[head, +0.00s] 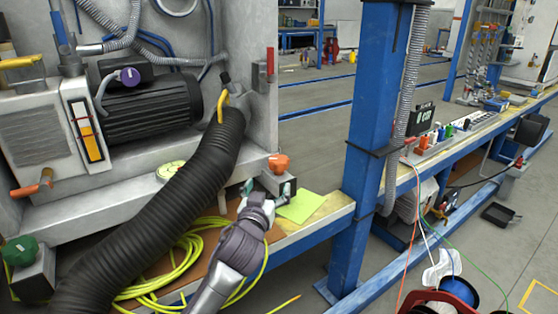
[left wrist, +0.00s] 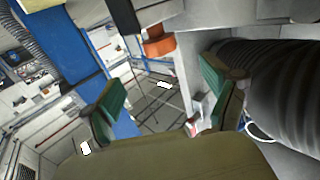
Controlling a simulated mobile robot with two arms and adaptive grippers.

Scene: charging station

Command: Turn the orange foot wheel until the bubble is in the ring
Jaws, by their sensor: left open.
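The orange foot wheel (head: 278,164) sits at the right front corner of the grey machine. It also shows near the top middle of the left wrist view (left wrist: 158,45). A round pale gauge-like level (head: 170,170) lies on the machine's ledge; its bubble and ring are too small to read. My left gripper (head: 267,188) is just below and in front of the orange wheel. Its green-padded fingers (left wrist: 160,97) are spread apart with nothing between them, and the wheel stands beyond them, apart from the pads. My right gripper is in neither view.
A thick black corrugated hose (head: 190,165) runs down left of my left arm. Coiled yellow cable (head: 190,245) lies beneath it. A green knob (head: 20,250) is at the lower left. A blue post (head: 375,130) stands to the right, beside a yellow-green sheet (head: 300,207).

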